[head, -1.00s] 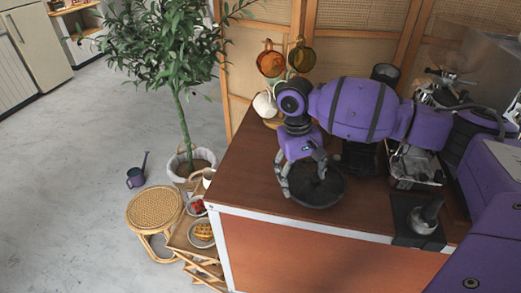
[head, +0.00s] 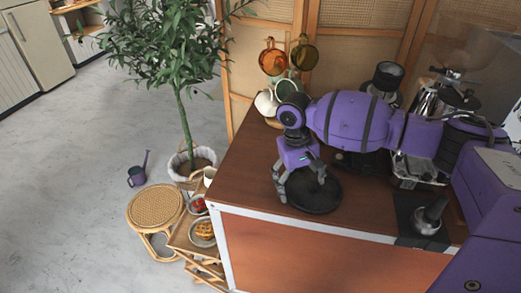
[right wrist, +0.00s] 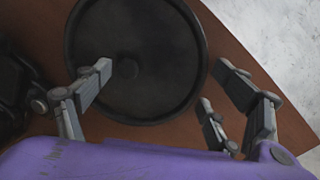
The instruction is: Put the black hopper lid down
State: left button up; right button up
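The black hopper lid (head: 317,199) is a round dark disc lying flat on the brown counter near its left end. In the right wrist view the lid (right wrist: 165,55) shows a raised rim and a small central knob. My right gripper (head: 300,187) is over the lid's left part, pointing down. Its fingers (right wrist: 163,72) are spread wide: one overlaps the lid near the knob, and the others are just outside the rim. Nothing appears clamped between them. My left gripper is not in view.
Mugs (head: 272,57) hang and stand at the counter's back left. Coffee equipment (head: 440,95) and a small metal cup (head: 427,222) on a dark mat are to the right. The counter's front edge (head: 330,231) is close to the lid. A plant and a stool (head: 155,206) stand left.

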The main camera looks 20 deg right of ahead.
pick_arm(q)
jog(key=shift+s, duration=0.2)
pick_arm(e)
jog(key=shift+o, duration=0.2)
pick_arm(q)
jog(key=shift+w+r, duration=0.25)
pick_arm(e)
notch_tip(320, 180, up, 12)
jog(key=w+a, duration=0.1)
jog(key=shift+w+a, duration=0.15)
jog(key=shift+a, duration=0.1)
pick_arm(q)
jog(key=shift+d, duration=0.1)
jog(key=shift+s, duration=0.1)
